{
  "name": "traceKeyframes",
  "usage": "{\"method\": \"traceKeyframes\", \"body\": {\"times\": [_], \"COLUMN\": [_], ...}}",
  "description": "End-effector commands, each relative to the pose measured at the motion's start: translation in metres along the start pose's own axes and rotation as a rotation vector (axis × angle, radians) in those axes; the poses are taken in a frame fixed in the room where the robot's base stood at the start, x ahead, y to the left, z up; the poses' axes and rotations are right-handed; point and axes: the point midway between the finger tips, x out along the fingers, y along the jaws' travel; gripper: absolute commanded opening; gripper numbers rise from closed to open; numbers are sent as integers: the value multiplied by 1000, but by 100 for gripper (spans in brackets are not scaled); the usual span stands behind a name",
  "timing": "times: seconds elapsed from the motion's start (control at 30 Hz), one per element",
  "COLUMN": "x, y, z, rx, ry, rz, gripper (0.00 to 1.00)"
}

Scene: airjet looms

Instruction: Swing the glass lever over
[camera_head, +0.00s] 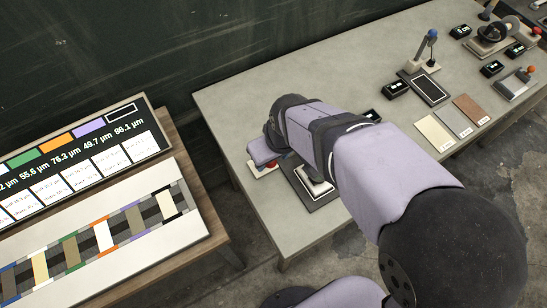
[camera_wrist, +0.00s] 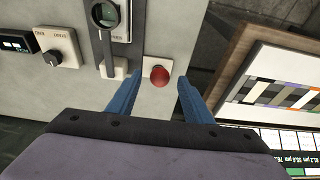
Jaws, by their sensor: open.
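A red ball knob (camera_wrist: 160,76) stands on a small white plate (camera_wrist: 151,64) in the wrist view, seen from above. It looks like a lever's end; its shaft is hidden. My gripper (camera_wrist: 160,80) is open, its two blue fingers on either side of the knob with gaps showing. I cannot tell how deep they reach. A dark round glass in a ring (camera_wrist: 105,14) lies beside it on a pale block, up and left. I see no clear link between glass and knob. In the head view my wrist covers most of this spot; a bit of red knob (camera_head: 271,166) shows.
A dark bar (camera_wrist: 106,55) runs left of the knob. A dial box (camera_wrist: 57,48) and small display (camera_wrist: 15,42) stand farther left. A sample board (camera_head: 105,235) on a separate wooden stand lies across a gap. Other instruments (camera_head: 423,60) stand at the table's far end.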

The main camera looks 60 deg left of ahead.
Motion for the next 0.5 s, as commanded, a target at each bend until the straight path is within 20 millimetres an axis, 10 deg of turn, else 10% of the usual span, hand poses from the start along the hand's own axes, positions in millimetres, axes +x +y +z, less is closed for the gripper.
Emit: {"method": "traceKeyframes", "body": {"times": [0.5], "x": [-45], "y": [0], "z": [-12], "rx": [0], "ry": [1], "rz": [0], "gripper": [46]}}
